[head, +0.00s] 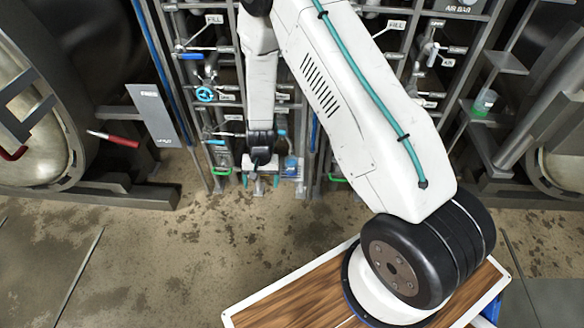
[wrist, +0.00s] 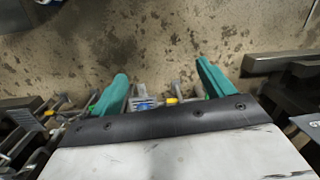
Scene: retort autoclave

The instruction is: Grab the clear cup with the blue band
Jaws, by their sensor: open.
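A small clear thing with blue on it (head: 290,166), which looks like the cup with the blue band, stands low at the pipe rack, just right of my gripper in the head view. A blue patch (wrist: 143,103) between the fingers in the wrist view may be the same cup, but it is too small to be sure. My gripper (head: 261,181) points down in front of the rack with its teal fingers apart. In the wrist view my gripper (wrist: 162,72) is open, with nothing held between the fingertips.
A clear cup with a green band (head: 484,103) stands on a shelf at the right. The pipe rack has valves, including a blue handwheel (head: 205,94). A round autoclave door with a red handle (head: 113,138) is at the left. The stained floor (head: 200,240) in front is clear.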

